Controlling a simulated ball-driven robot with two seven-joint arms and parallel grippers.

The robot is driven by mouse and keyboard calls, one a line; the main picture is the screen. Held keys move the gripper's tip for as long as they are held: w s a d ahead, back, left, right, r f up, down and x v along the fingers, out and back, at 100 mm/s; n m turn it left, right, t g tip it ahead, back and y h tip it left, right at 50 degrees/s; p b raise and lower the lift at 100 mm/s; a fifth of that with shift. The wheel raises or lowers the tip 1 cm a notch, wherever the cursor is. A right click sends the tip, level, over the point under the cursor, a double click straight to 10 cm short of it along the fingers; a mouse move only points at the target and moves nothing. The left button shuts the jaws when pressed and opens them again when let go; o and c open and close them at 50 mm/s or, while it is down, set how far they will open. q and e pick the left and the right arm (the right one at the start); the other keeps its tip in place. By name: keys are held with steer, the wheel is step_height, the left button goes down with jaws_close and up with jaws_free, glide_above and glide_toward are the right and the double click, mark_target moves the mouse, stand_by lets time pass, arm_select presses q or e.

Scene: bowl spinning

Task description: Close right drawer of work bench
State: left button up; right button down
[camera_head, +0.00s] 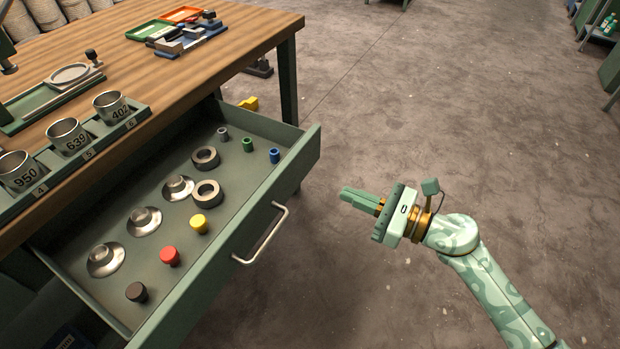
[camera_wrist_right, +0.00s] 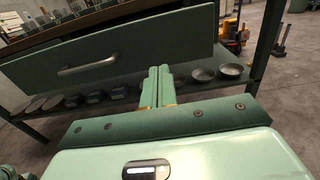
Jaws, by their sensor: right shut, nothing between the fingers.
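The drawer (camera_head: 232,262) of the work bench (camera_head: 215,60) stands pulled out in the head view, its front panel facing right. A pale bar handle (camera_head: 266,238) sits on that front, and the handle also shows in the right wrist view (camera_wrist_right: 88,64). My right gripper (camera_head: 345,197) is shut and empty, to the right of the drawer front and apart from it. In the right wrist view its fingers (camera_wrist_right: 158,76) are together, pointing toward the lower edge of the drawer front. My left gripper is not clearly visible.
Metal rings (camera_head: 206,158), metal discs (camera_head: 144,221) and coloured knobs (camera_head: 170,256) lie in the drawer. Numbered cups (camera_head: 68,136) stand along the bench edge. A lower shelf (camera_wrist_right: 190,88) holds bowls (camera_wrist_right: 231,70). The concrete floor on the right is clear.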

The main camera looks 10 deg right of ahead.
mark_target(298, 173)
steer(key=b+x, duration=0.1)
steer(key=x, duration=0.8)
steer(key=shift+f, duration=0.1)
steer(key=shift+w+a, duration=0.2)
